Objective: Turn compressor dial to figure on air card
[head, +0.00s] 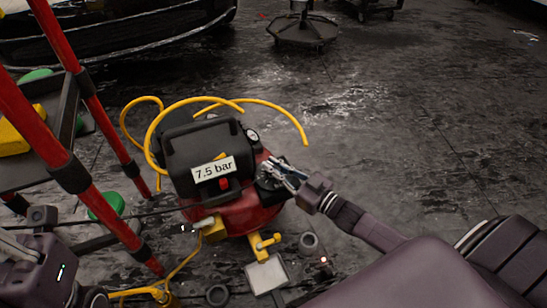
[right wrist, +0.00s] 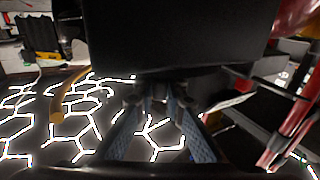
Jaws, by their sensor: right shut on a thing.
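The red compressor (head: 240,215) with a black upper housing stands on the floor in the middle of the head view. A white card (head: 213,170) reading "7.5 bar" is on its front. A small round gauge (head: 252,134) sits at its upper right; its reading is too small to tell. My right gripper (head: 275,176) is shut on the dark dial (head: 267,187) at the compressor's right side. The fingers hide much of the dial. In the right wrist view the right gripper (right wrist: 160,120) fingers reach under a large black shape. My left gripper (head: 22,250) is partly in view at lower left, its fingertips unclear.
A yellow hose (head: 150,150) loops around the compressor. A red-legged ladder (head: 95,115) stands close on the left. The floor at the right and behind is mostly clear.

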